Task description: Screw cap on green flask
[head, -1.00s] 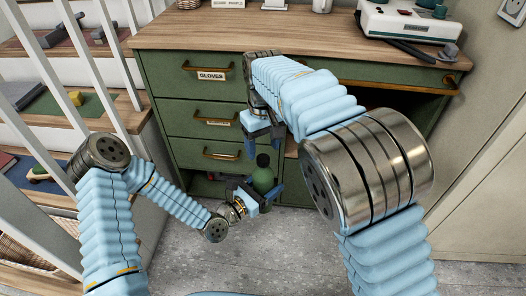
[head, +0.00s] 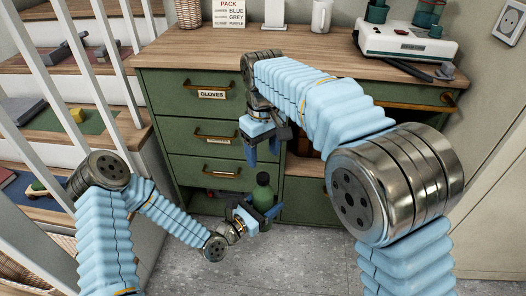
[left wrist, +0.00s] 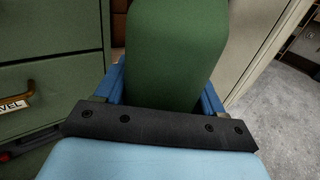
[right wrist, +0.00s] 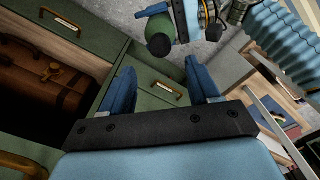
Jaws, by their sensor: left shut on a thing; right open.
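The green flask (head: 263,196) stands roughly upright in my left gripper (head: 260,208), in front of the green drawers. My left gripper is shut on its lower body. In the left wrist view the flask's green body (left wrist: 175,50) fills the space between the blue fingers. A dark round cap (head: 263,178) shows at the flask's top; I cannot tell how tightly it sits. My right gripper (head: 263,152) is open and empty, a little above the flask. In the right wrist view the dark cap (right wrist: 159,45) lies beyond the fingertips, apart from them.
The green drawer bench (head: 165,110) stands behind, with an open compartment holding a brown case (right wrist: 40,85). A white device (head: 405,42), a mug (head: 321,15) and a sign (head: 230,14) are on its top. Stair shelves with railings are at left. Grey floor (head: 310,255) is free below.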

